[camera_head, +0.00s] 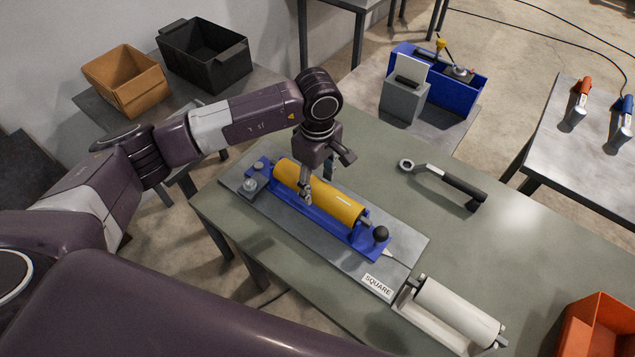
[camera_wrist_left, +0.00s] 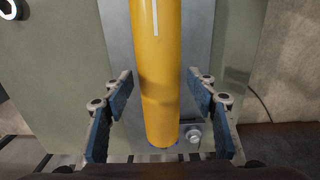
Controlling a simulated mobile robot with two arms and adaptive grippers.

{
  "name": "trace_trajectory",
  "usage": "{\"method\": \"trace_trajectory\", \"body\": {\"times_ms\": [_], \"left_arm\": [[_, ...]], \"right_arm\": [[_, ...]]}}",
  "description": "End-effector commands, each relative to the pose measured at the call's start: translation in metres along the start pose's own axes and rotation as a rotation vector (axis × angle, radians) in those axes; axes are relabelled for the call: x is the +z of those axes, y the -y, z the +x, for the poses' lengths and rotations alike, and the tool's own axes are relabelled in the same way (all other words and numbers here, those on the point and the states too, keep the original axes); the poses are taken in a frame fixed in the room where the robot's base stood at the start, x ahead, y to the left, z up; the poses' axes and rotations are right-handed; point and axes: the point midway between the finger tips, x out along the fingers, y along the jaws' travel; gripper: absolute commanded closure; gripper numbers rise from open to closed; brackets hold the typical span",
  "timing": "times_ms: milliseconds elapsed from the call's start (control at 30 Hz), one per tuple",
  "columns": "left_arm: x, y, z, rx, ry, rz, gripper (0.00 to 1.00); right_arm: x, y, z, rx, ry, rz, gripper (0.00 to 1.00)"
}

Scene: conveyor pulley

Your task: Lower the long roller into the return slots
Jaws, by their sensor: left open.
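The long yellow roller (camera_head: 320,192) lies along a blue bracket (camera_head: 345,232) on a grey base plate in the head view. Its near right end shows a shaft beside the bracket's end with a black knob; I cannot tell how deep the shaft ends sit in the slots. My left gripper (camera_head: 318,182) is over the roller's middle, pointing down. In the left wrist view the yellow roller (camera_wrist_left: 158,75) runs between the left gripper's two spread fingers (camera_wrist_left: 160,108), with a gap on each side. My right gripper is not in view.
A white roller (camera_head: 457,308) lies on a light stand at the near right, beside the label "SQUARE" (camera_head: 378,285). A black-handled wrench (camera_head: 445,182) lies on the green table behind. An orange bin (camera_head: 598,325) stands at the right corner. The table's right middle is clear.

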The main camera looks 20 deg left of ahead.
Motion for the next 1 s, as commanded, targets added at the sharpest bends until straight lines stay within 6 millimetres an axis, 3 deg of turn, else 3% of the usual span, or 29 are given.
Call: {"method": "trace_trajectory", "body": {"times_ms": [433, 633, 1000], "left_arm": [[0.0000, 0.0003, -0.0038, -0.001, 0.000, 0.000, 0.48], [0.0000, 0.0003, -0.0037, -0.001, 0.000, 0.000, 0.27], [0.0000, 0.0023, -0.0005, -0.007, -0.001, 0.000, 0.27]], "right_arm": [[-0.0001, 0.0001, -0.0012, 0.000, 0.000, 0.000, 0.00], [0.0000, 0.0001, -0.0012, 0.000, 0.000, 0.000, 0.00], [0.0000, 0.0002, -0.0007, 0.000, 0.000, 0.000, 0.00]]}}
